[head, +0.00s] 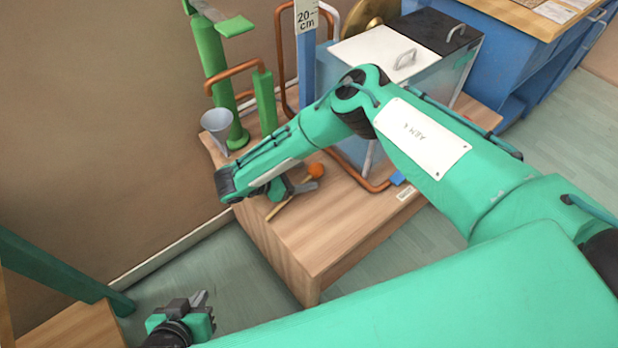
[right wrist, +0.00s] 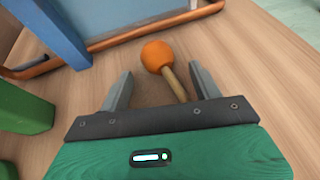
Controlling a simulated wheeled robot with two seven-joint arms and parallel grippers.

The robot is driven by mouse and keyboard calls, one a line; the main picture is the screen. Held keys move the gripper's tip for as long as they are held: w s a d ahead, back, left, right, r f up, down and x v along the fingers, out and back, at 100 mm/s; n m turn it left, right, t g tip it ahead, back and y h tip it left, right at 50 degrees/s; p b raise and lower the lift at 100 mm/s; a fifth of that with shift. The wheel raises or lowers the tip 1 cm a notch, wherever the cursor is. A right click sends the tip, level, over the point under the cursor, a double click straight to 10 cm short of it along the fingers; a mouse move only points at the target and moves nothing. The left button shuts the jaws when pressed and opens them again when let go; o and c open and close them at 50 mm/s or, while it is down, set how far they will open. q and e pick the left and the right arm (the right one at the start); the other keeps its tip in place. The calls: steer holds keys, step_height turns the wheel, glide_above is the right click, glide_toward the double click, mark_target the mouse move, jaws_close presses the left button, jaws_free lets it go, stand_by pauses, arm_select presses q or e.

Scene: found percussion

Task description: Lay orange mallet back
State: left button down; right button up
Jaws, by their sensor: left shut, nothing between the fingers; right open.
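The orange mallet lies on the wooden bench top, its orange ball head (head: 316,170) to the right and its thin wooden handle (head: 278,209) running partly under my right gripper (head: 300,188). In the right wrist view the ball (right wrist: 157,56) and handle (right wrist: 174,82) show between the two spread fingers of the right gripper (right wrist: 160,85). The handle is nearer the right-hand finger; I cannot tell whether they touch. The handle's far end is hidden by the gripper body there. My left gripper (head: 201,298) is shut and empty, low at the lower left, away from the bench.
The bench top (head: 310,235) is clear at its front left. A grey funnel (head: 217,125), green posts (head: 221,85), copper pipes (head: 232,73) and a blue ruler post (head: 306,60) stand behind. A lidded tank (head: 385,52) stands right of them, close behind the mallet.

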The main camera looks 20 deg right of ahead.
steer(key=shift+d+f, duration=0.2)
steer(key=shift+d, duration=0.35)
steer(key=c, duration=1.2)
